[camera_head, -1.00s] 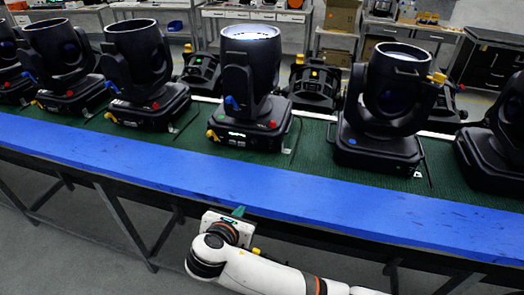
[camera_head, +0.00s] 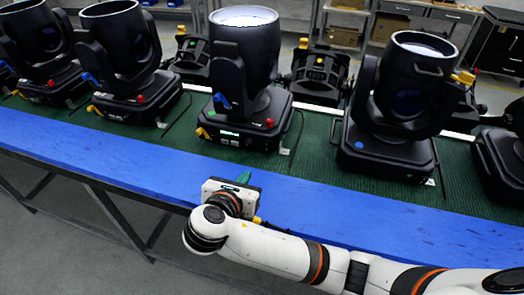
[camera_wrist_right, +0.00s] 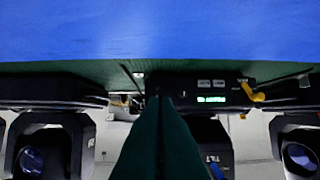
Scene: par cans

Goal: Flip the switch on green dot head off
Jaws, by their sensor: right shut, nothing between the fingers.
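The centre moving head (camera_head: 245,75) stands upright on the green mat, its base showing a green-lit display (camera_head: 229,133), a red knob and a yellow lever (camera_head: 202,132). My left gripper is out of view.
A head with a blue dot (camera_head: 402,95) stands to the right. Heads with red knobs (camera_head: 122,55) stand to the left. Smaller fixtures (camera_head: 318,76) stand behind. The blue front strip (camera_head: 110,155) of the table is clear.

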